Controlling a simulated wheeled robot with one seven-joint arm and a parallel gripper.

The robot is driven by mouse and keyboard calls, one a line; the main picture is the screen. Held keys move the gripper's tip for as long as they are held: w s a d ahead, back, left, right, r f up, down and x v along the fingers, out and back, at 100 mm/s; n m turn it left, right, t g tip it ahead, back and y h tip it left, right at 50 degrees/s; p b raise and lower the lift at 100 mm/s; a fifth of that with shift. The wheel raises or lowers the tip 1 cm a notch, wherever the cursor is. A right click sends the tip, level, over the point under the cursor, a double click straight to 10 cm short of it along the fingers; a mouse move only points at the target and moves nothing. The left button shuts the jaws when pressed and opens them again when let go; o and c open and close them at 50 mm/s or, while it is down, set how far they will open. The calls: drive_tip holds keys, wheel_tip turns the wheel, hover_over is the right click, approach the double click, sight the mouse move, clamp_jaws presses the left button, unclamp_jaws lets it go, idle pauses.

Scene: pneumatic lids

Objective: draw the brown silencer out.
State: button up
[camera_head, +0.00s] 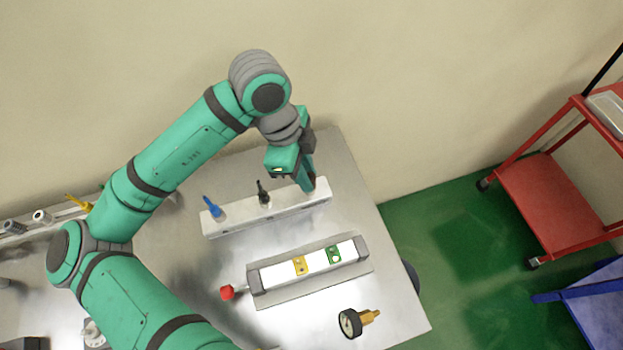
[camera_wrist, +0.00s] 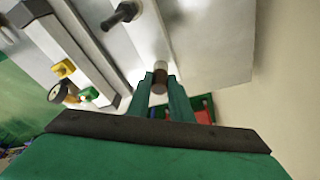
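The brown silencer (camera_wrist: 160,80) shows between my fingertips in the wrist view, with a pale metal part (camera_wrist: 160,52) beyond it. In the head view my gripper hides it. My gripper (camera_wrist: 160,86) has one finger on each side of the silencer, with no clear gap, and looks shut on it. In the head view my gripper (camera_head: 309,188) points down at the right end of a pale manifold bar (camera_head: 238,222). Whether the silencer is still seated in the bar is hard to tell.
A blue fitting (camera_head: 213,208) and a black one (camera_head: 263,194) stand on the same bar. In front lie a block with yellow and green plates (camera_head: 318,262), a red knob (camera_head: 227,292) and a gauge (camera_head: 351,322). A red cart (camera_head: 555,200) stands right, off the table.

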sight(311, 177)
clamp_jaws()
drive_tip(key=shift+r, duration=1.7)
drive_tip(key=shift+r, duration=2.4)
